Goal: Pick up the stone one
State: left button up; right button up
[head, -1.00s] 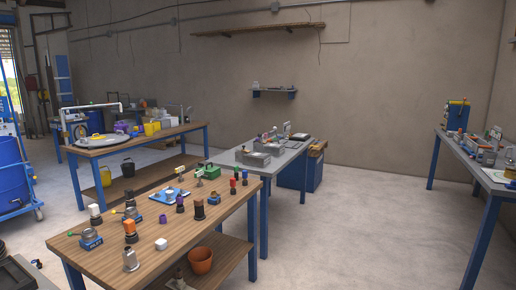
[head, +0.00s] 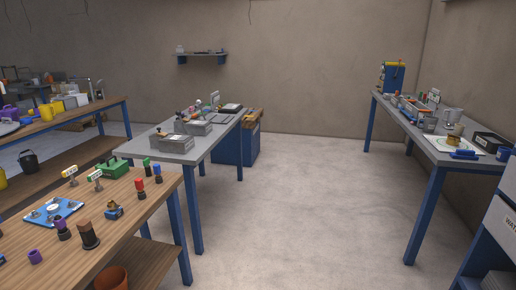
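Neither of my grippers is in view. I cannot tell which thing is the stone one. Grey box-shaped objects (head: 194,142) sit on the grey-topped table (head: 160,150) in the middle, with small items on and around them. On the wooden table (head: 130,225) at front left stand several small dark-based pieces with coloured tops, among them a brown one (head: 88,234), a red one (head: 140,188) and a green one (head: 147,167). A blue plate (head: 53,212) with small metal parts and a green box (head: 114,168) are there too. Their materials are too small to tell.
A long grey table (head: 433,147) on the right holds a blue-and-yellow device (head: 393,77) and a white tray (head: 475,143). A grey cabinet (head: 497,240) stands at right front. Another wooden table (head: 75,116) is at left. The concrete floor (head: 300,210) between is clear.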

aim_at(195, 116)
jog(key=i, duration=2.9)
jog(key=i+l+u, duration=0.1)
jog(key=i, duration=1.4)
jog(key=i+l, duration=0.15)
jog(key=i, duration=1.3)
